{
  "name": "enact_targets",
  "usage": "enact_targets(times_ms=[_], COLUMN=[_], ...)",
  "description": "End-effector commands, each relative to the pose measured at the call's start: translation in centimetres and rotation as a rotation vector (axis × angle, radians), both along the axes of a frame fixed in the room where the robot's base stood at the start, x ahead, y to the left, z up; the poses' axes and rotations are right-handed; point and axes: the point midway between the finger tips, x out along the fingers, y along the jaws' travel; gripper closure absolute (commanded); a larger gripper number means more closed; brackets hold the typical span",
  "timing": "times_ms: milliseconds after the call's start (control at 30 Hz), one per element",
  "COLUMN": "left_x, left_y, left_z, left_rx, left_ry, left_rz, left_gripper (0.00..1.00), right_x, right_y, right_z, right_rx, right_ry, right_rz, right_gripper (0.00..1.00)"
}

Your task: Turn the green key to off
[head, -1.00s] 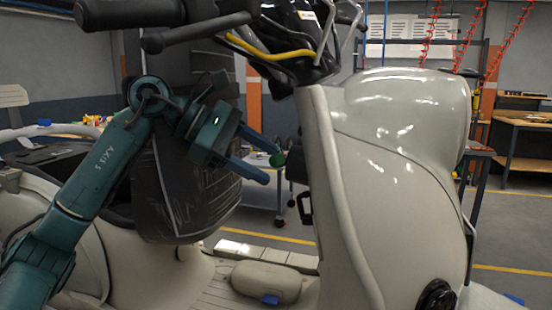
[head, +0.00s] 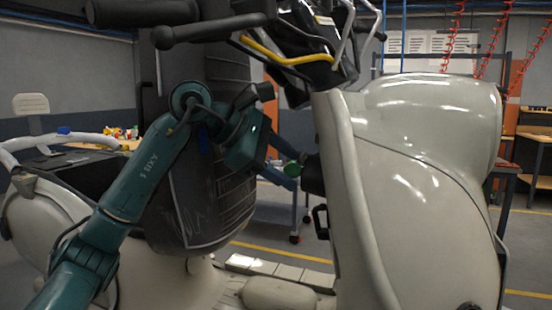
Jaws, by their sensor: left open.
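The green key (head: 293,169) sticks out to the left from a dark lock housing (head: 313,175) on the inner side of the scooter's front shield (head: 352,200). My left gripper (head: 291,167) comes in from the left, open. One finger is above the key and the other below it, so the key's head shows between the fingertips. I cannot tell whether either finger touches it. The key's turn position is too small to read. My right gripper is not in view.
The handlebar (head: 215,28) with its dark grips and a yellow cable (head: 275,54) is above my left arm. A black hook (head: 321,222) sits below the lock.

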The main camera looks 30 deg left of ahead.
Motion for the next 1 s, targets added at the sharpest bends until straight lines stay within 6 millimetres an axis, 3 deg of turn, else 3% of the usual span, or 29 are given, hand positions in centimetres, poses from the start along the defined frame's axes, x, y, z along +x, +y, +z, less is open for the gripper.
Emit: enact_targets(times_ms=[167, 767, 800, 1000], left_x=[0.01, -0.02, -0.02, -0.02], left_y=[0.00, 0.01, 0.01, 0.00], left_z=[-0.02, 0.01, 0.01, 0.01], left_rx=[0.000, 0.000, 0.000, 0.000], left_ry=[0.000, 0.001, 0.001, 0.001], left_rz=[0.000, -0.001, -0.001, -0.001], left_gripper=[0.45, 0.93, 0.74, 0.87], right_x=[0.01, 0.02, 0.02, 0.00], right_y=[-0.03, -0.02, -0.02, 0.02], right_z=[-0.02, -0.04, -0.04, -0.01], right_rx=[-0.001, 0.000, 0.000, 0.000], right_ry=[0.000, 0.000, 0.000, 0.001], right_rz=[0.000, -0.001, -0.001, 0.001], right_gripper=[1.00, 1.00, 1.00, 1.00])
